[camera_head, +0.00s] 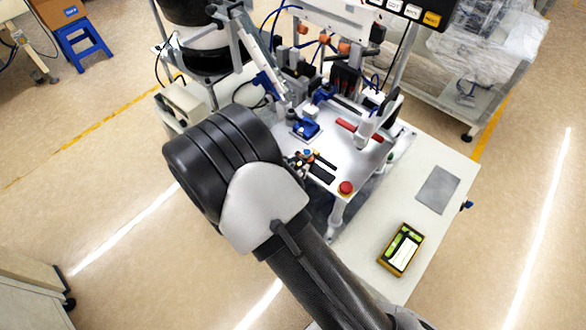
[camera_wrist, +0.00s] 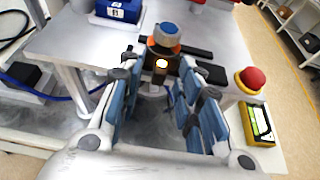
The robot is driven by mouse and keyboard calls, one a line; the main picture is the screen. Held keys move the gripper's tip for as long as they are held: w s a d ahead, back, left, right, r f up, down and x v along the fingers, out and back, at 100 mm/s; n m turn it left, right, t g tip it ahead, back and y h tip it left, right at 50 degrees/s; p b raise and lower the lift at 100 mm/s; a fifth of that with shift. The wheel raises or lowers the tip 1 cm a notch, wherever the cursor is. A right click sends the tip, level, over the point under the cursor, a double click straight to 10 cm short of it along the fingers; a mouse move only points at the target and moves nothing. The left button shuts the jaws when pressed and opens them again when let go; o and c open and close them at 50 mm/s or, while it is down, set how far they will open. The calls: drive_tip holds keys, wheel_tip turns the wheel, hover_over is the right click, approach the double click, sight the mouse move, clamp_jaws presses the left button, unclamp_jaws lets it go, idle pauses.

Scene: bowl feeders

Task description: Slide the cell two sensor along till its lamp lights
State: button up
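A small sensor (camera_wrist: 163,58) with a blue cap, an orange collar and a dark body stands at the plate's near edge in the wrist view. A bright spot (camera_wrist: 161,64) shows on its dark face; I cannot tell whether this is its lamp. It also shows small in the head view (camera_head: 308,154), beside black bars. My gripper (camera_wrist: 160,82) is open, with its blue-padded fingers apart. The sensor lies ahead, in line with the gap between the fingertips. I see no contact. In the head view my arm hides most of the gripper.
A red push button (camera_wrist: 252,80) stands right of the sensor. A blue block (camera_head: 306,129) sits farther back on the white plate (camera_head: 338,160). A yellow-framed handheld device (camera_head: 401,250) and a grey mat (camera_head: 438,190) lie on the table at right.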

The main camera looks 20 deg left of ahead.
drive_tip(key=v, duration=1.2)
idle(0.4)
drive_tip(key=w+d+r+m+g+h+b, duration=0.15)
drive_tip(key=d+r+m+g, duration=0.25)
drive_tip(key=d+m, duration=0.45)
drive_tip(key=w+d+r+m+g+h+b, duration=0.1)
drive_tip(key=d+r+m+g+b, duration=0.3)
drive_tip(key=d, duration=0.8)
drive_tip(key=s+d+r+m+y+b, duration=0.4)
drive_tip(key=s+d+m+y, duration=0.3)
drive_tip(key=s+d+m, duration=0.6)
drive_tip(key=m+b, duration=0.1)
drive_tip(key=m, duration=0.5)
